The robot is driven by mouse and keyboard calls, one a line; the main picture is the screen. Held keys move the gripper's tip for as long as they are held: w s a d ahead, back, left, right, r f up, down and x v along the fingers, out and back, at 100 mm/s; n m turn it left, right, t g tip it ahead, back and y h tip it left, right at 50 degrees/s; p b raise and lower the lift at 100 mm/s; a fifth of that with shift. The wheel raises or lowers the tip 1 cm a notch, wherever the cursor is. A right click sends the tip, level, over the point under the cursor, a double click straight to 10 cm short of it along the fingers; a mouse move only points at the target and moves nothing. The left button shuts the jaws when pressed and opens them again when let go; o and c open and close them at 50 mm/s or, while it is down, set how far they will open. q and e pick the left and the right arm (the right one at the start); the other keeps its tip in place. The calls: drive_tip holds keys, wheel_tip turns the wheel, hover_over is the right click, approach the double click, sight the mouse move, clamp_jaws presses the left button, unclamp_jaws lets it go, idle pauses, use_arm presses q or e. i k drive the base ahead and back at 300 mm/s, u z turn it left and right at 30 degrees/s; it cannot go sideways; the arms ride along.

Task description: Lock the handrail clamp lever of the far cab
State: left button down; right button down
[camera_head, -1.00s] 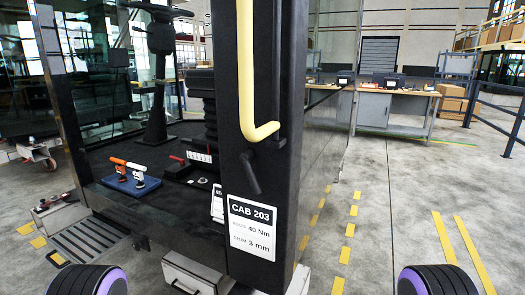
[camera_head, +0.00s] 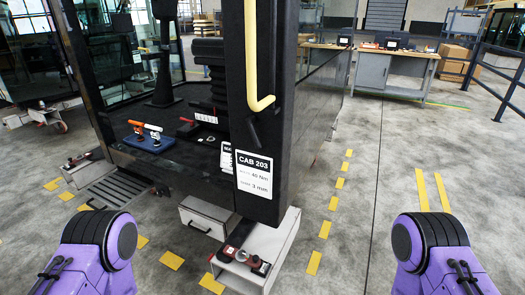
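A cab with a black corner post (camera_head: 238,60) stands in front of me. A yellow handrail (camera_head: 251,50) runs down the post and bends right at its lower end. A small dark lever (camera_head: 253,133) shows just under that bend, against the dark post. It is dim, and I cannot tell whether it is locked. Only purple and black parts of my two arms show at the bottom left and right. Neither gripper is in view.
A blue tray (camera_head: 149,143) with an orange and a white-handled tool lies on the cab floor. A grey box-like step (camera_head: 208,218) and a white block (camera_head: 268,262) stick out at the cab's base. Workbenches (camera_head: 388,70) stand behind. The floor at right is clear.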

sight(251, 119)
drive_tip(key=z, duration=1.85)
drive_tip(key=i, duration=1.2)
drive_tip(key=u, duration=1.4)
